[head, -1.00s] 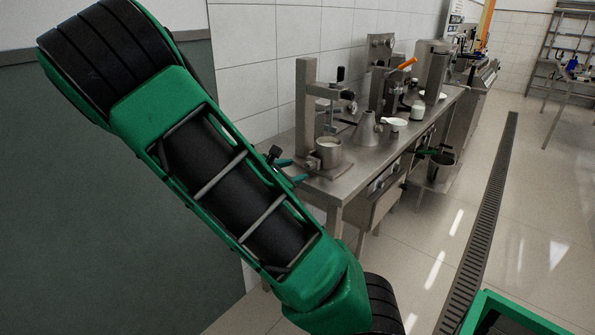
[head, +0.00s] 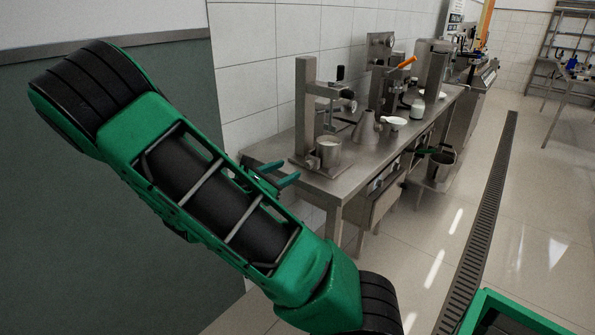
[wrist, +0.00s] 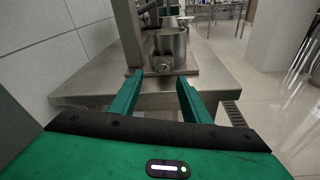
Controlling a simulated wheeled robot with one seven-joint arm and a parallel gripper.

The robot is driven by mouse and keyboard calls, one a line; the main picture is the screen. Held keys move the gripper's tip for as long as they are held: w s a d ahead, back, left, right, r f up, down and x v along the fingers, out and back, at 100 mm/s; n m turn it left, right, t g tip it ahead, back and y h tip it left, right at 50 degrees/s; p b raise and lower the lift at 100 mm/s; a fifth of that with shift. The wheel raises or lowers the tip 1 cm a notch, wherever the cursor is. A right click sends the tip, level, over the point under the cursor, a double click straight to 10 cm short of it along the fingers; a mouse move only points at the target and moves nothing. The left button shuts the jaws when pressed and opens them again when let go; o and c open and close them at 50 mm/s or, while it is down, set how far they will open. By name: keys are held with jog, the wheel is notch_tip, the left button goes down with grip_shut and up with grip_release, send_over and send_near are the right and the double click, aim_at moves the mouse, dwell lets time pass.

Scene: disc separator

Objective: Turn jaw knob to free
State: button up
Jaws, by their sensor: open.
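A small round metal knob (wrist: 164,67), which looks like the jaw knob, sits low on the front of the steel stand in the wrist view, before the metal pot (wrist: 171,46). My gripper (wrist: 159,79) is open and empty, its two green fingers pointing toward the knob from the near side, apart from it. In the head view my gripper (head: 279,174) is at the near left end of the bench, left of the stand (head: 306,110) and pot (head: 329,152).
The steel bench (head: 350,182) runs along the tiled wall, its near edge below my fingers. Beyond the stand are a metal cone (head: 366,128), a white dish (head: 394,121) and an orange-handled machine (head: 384,85). The floor right of the bench is open.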

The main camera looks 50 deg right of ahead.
aim_at(306, 166)
jog(key=d+f, duration=0.1)
jog(key=d, duration=0.2)
jog(key=w+d+f+n+h, duration=0.1)
jog(key=d, duration=0.2)
jog(key=d+f+g+h, duration=0.1)
jog(key=d, duration=0.2)
jog(key=shift+w+d+f, duration=0.15)
jog(key=shift+d+f, duration=0.2)
jog(key=shift+d, duration=0.05)
jog(key=c, duration=1)
jog(key=shift+c, duration=0.2)
